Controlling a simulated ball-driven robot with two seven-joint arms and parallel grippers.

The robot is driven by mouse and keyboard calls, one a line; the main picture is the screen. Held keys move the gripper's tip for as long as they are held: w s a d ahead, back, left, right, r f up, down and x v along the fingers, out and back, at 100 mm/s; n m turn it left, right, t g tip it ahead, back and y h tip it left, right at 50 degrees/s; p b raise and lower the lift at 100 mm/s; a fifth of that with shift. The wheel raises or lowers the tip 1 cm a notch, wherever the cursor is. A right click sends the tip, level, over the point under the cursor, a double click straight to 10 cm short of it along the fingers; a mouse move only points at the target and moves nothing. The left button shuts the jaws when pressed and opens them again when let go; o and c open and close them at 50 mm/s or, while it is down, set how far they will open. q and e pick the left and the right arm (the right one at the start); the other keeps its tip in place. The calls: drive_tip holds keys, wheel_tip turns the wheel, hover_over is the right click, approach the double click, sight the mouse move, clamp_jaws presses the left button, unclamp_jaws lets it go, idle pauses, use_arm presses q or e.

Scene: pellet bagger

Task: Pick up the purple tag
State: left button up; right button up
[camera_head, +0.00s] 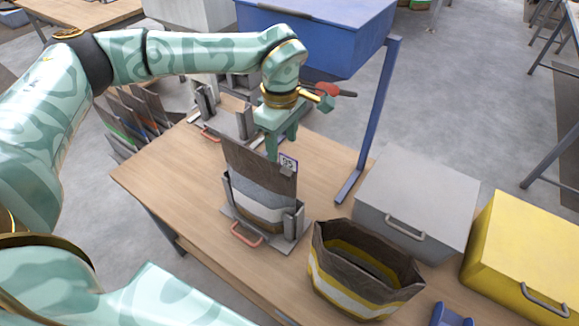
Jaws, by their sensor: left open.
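The purple tag (288,163) is a small pale square with a purple border and dark figures. It sits at the upper right edge of a brown, grey and white bag (262,190), which stands upright in a metal holder (290,238) on the wooden table. My left gripper (281,147) is open and points down just above and behind the bag's top edge, close to the tag. One fingertip is partly hidden by the bag, and I cannot tell whether it touches anything. My right gripper is not in view.
An open brown bag with yellow and white bands (350,285) stands to the right. A grey box (415,200) and a yellow box (525,255) are beyond it. A blue bin (320,40) on a blue frame stands behind. Bare table (165,175) lies left of the holder.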

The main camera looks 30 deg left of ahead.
sight(287, 155)
use_arm(q)
wheel_tip(287, 155, down, 2)
drive_tip(key=shift+w+f, duration=0.15)
drive_tip(key=shift+f, duration=0.25)
drive_tip(key=f, duration=0.4)
drive_tip(key=shift+w+d+f, duration=0.15)
drive_tip(key=shift+d+f, duration=0.25)
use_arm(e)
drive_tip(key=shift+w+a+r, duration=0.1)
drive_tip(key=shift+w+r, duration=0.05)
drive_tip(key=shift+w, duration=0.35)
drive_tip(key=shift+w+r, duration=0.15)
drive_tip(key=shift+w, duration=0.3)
use_arm(q)
drive_tip(key=shift+c, duration=0.3)
clamp_jaws()
drive_tip(key=shift+r, duration=0.1)
